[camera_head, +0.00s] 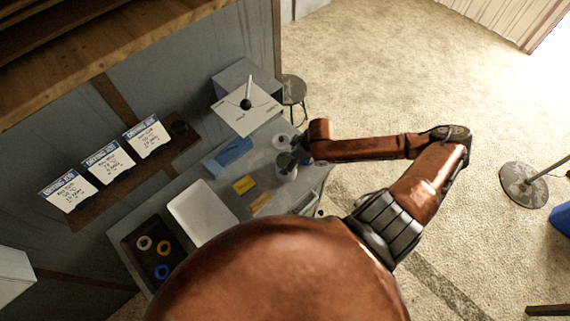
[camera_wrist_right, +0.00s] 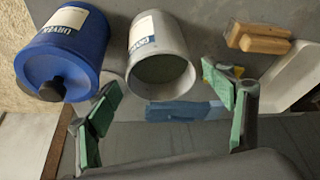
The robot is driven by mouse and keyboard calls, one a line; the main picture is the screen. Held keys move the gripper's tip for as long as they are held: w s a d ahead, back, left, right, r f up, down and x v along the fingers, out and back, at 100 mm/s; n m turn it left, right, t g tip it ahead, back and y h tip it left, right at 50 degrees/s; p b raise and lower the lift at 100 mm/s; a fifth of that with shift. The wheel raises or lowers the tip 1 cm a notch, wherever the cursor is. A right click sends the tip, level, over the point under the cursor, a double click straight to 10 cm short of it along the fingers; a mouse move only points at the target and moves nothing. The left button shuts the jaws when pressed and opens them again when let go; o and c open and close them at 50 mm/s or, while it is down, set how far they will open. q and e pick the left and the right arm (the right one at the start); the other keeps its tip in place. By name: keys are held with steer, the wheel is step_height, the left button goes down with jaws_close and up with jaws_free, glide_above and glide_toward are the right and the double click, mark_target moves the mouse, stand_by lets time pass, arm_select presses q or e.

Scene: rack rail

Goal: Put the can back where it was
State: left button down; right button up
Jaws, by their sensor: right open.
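A grey open-topped can (camera_head: 286,169) stands on the table in the head view, just below my right gripper (camera_head: 297,152). In the right wrist view the grey can (camera_wrist_right: 160,62) has a white label and its open mouth faces the camera. A blue can (camera_wrist_right: 66,50) with a white label and dark knob is to its left in that view. My right gripper (camera_wrist_right: 167,98) is open, with green-padded fingers apart and nothing between the tips. The grey can appears beyond the fingertips; I see no contact. My left gripper is not in view.
The grey table (camera_head: 222,175) also holds a white tray (camera_head: 203,213), a blue item (camera_head: 233,150), a yellow block (camera_head: 244,185), wooden pieces (camera_wrist_right: 259,38) and a dark tray (camera_head: 140,236) with coloured rings. A grey box (camera_head: 247,100) stands at the far end. Labelled cards (camera_head: 108,161) line a wall shelf.

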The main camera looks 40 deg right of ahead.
steer(key=shift+v, duration=1.65)
